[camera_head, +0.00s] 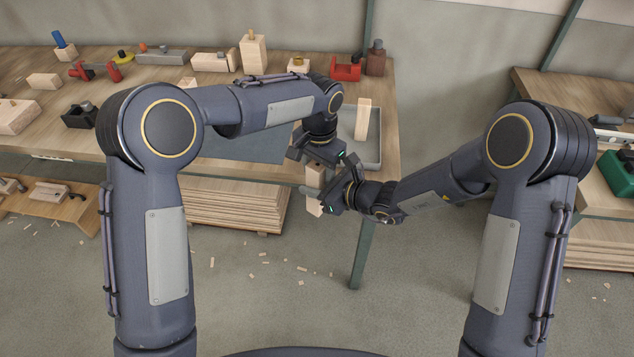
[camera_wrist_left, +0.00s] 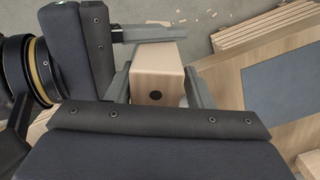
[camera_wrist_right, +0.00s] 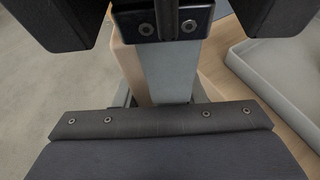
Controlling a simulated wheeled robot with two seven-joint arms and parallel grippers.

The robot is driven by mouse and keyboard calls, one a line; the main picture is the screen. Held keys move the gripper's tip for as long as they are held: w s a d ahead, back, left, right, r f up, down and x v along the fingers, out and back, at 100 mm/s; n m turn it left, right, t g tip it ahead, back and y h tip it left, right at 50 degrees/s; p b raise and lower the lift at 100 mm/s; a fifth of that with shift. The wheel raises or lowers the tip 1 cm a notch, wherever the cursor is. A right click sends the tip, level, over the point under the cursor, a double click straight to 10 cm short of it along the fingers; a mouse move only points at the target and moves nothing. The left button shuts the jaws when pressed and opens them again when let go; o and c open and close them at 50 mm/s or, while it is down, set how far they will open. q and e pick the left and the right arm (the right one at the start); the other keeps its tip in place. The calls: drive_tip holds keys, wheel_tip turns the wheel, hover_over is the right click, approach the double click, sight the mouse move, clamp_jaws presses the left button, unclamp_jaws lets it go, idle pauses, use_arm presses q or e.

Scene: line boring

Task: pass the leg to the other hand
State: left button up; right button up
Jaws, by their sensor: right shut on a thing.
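The leg is a pale wooden block (camera_head: 314,175), held upright in the air before the table's front edge. My right gripper (camera_head: 327,199) is shut on its lower part from the right. My left gripper (camera_head: 314,167) is above, pointing down at the leg's upper end. In the left wrist view, the leg's end face with a dark round hole (camera_wrist_left: 156,96) sits between the left fingers (camera_wrist_left: 160,88), which stand close on both sides, apparently without clamping. A right finger crosses behind the leg there. In the right wrist view, the leg (camera_wrist_right: 129,70) is partly hidden by grey finger metal.
A grey tray (camera_head: 374,160) with another upright wooden piece (camera_head: 363,119) stands at the table's right end. A blue-grey mat (camera_head: 240,147) lies left of it. Several blocks and tools line the table's back. Stacked boards (camera_head: 235,205) lie below.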

use_arm(q)
drive_tip(key=shift+o, duration=0.9)
drive_tip(key=shift+s+d, duration=0.1)
drive_tip(key=shift+d, duration=0.05)
drive_tip(key=shift+s+d, duration=0.1)
use_arm(e)
drive_tip(key=shift+w, duration=0.1)
use_arm(q)
drive_tip(key=shift+s+d, duration=0.1)
drive_tip(key=shift+s, duration=0.05)
use_arm(e)
drive_tip(key=shift+w+r, duration=0.1)
